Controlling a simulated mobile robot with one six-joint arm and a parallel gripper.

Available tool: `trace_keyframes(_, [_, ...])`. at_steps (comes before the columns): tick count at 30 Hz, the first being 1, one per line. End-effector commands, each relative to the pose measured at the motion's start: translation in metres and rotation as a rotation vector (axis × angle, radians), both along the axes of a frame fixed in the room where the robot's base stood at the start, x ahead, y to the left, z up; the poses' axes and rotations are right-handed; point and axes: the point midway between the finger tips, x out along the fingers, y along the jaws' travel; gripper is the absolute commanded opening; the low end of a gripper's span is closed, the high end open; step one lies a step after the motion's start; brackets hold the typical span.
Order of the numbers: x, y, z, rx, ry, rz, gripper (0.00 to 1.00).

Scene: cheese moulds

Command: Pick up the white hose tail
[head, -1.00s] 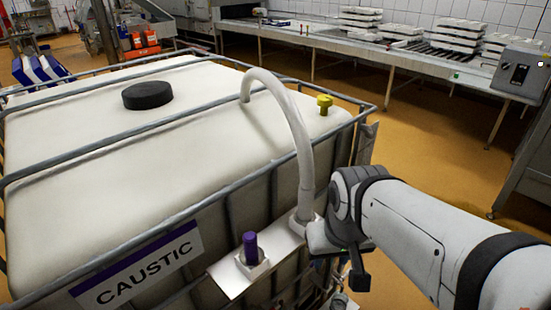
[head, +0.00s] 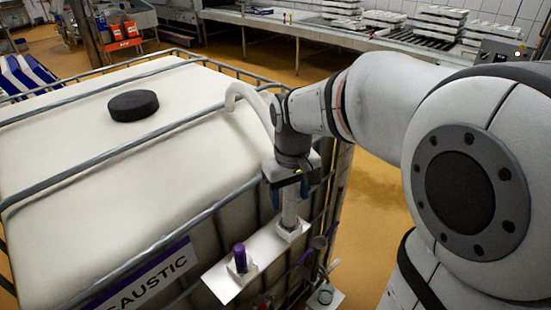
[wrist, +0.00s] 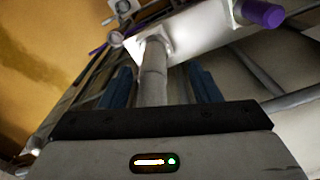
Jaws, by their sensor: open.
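The white hose tail (head: 289,208) stands upright in a socket on a white bracket (head: 265,245) at the tank's side. Its upper part (head: 240,92) arches over to the tank top, partly hidden behind my arm. My gripper (head: 290,194) points down at the hose's lower length, with its blue fingers open on either side. In the wrist view, the hose (wrist: 152,75) runs between the two spread fingers (wrist: 162,85), with gaps on both sides. I see no grip on it.
The bracket also holds a purple-capped fitting (head: 240,257). The white CAUSTIC tank (head: 70,190) has grey cage bars and a black lid (head: 133,105). Pipes and valves (head: 318,250) sit low beside the bracket. A steel conveyor table (head: 300,25) stands behind, with orange floor between.

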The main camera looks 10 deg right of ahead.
Motion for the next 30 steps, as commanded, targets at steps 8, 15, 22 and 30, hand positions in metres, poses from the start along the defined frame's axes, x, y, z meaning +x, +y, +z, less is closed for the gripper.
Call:
trace_keyframes(8, [0.024,0.002,0.005,-0.001,0.04,0.053,0.57])
trace_keyframes(15, [0.023,0.0,-0.021,-0.001,0.044,0.054,0.57])
trace_keyframes(22, [0.018,-0.008,-0.054,-0.001,0.044,0.054,0.57])
trace_keyframes(30, [0.019,-0.008,-0.07,-0.001,0.039,0.055,0.57])
